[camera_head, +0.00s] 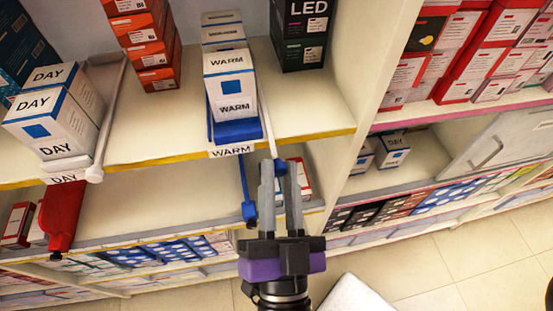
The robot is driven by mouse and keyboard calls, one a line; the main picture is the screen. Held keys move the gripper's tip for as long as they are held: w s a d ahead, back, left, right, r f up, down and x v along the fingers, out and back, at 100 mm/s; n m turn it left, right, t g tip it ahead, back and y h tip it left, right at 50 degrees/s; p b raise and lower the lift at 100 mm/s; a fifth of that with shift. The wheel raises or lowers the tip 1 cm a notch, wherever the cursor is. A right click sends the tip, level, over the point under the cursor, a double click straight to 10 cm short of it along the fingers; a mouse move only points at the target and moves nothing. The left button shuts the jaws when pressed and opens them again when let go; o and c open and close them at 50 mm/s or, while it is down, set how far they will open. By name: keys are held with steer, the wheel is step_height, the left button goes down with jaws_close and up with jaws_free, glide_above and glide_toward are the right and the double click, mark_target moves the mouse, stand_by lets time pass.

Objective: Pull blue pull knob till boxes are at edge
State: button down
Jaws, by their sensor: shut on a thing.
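A white WARM box (230,88) with blue trim stands on a blue pusher tray (237,131) on the upper shelf, with more boxes behind it. The tray's front is close to the yellow shelf edge, just behind a WARM label (231,151). A thin pale rod (265,112) runs along the tray's right side down to my gripper (279,168). My gripper is shut on the blue pull knob (281,169), which shows only as a small patch between the fingertips, in front of the shelf edge.
DAY boxes (57,121) with a white pull rod (108,120) stand at left. Orange boxes (150,45) and a dark LED box (300,35) stand farther back. A red handle (62,214) and another blue handle (248,208) hang at the lower shelf. A divider rises at right.

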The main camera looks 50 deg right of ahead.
steer(key=s+a, duration=0.2)
steer(key=s, duration=0.1)
steer(key=shift+s+a+f, duration=0.1)
steer(key=shift+s+a, duration=0.1)
steer(key=c, duration=1.2)
jaws_free()
steer(key=shift+c, duration=0.2)
steer(key=b+v, duration=0.2)
steer(key=v, duration=0.5)
steer(key=shift+s+a, duration=0.25)
steer(key=shift+a, duration=0.05)
steer(key=shift+f, duration=0.15)
